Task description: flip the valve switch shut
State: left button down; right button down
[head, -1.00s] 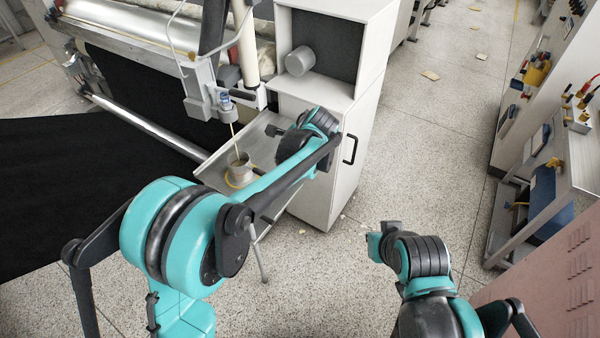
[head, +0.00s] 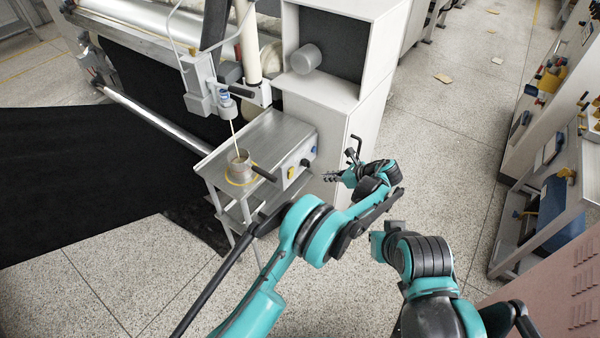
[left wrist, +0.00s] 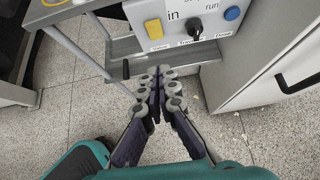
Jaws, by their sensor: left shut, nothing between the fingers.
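A grey dispenser head (head: 226,104) with a short black lever (head: 237,90) hangs above a metal cup (head: 238,168). A thin pale line runs from the head into the cup. A control box (head: 300,162) on the side table carries a black knob, which shows in the left wrist view (left wrist: 194,28) between a yellow and a blue button.
The side table (head: 273,128) stands against a white cabinet (head: 340,150) with a black handle (head: 354,150). A black handle (head: 264,173) sticks out beside the cup. Black sheet (head: 80,190) spreads at left. A workbench (head: 560,190) stands at right, with open floor (head: 440,130) between.

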pick_arm(q)
jog(key=b, duration=0.5)
send_near(293, 172)
jog(key=x, duration=0.6)
jog(key=shift+s, duration=0.1)
